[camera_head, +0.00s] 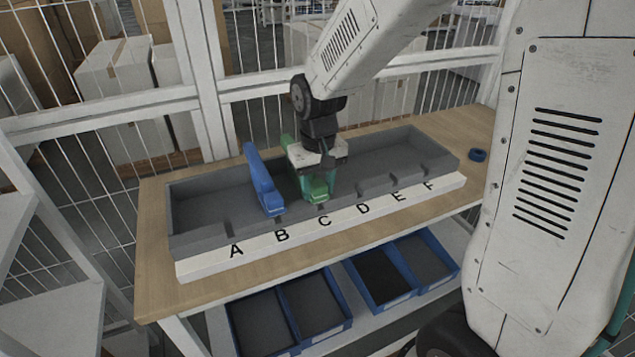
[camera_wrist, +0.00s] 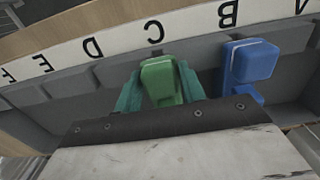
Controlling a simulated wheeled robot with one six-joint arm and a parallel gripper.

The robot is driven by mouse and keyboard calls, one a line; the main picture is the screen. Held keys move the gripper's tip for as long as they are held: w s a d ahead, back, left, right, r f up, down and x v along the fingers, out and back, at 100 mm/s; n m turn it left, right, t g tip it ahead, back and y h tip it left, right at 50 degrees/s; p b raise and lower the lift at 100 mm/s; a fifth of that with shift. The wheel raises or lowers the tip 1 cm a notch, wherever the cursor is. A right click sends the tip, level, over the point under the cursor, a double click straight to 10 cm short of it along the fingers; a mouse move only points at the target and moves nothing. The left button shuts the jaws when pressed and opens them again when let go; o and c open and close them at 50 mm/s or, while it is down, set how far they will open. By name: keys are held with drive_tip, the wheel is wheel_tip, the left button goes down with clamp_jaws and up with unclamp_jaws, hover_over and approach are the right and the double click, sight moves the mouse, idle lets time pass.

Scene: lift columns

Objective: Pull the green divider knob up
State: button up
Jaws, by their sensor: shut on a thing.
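The green divider (camera_head: 290,150) stands across the grey slotted tray (camera_head: 205,235), in line with the letter C. Its green knob (camera_wrist: 160,82) is at the front end and lies between the teal fingers of my gripper (camera_wrist: 160,92). My gripper (camera_head: 316,180) is shut on the knob from above in the head view. The divider's middle is partly hidden behind my gripper. The blue divider (camera_head: 262,180) stands to the left at the letter B. Its blue knob shows right of my gripper in the wrist view (camera_wrist: 250,62), apart from the fingers.
The tray sits on a wooden table (camera_head: 155,285) behind a white strip lettered A to F. A small dark blue ring (camera_head: 477,155) lies at the table's right end. Blue bins (camera_head: 345,322) stand on a shelf below. A white wire fence (camera_head: 260,95) runs behind the table.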

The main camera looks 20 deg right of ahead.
drive_tip(key=shift+r, duration=0.55)
drive_tip(key=shift+w+r, duration=0.1)
drive_tip(key=shift+c, duration=0.8)
drive_tip(key=shift+r, duration=0.7)
drive_tip(key=o, duration=0.8)
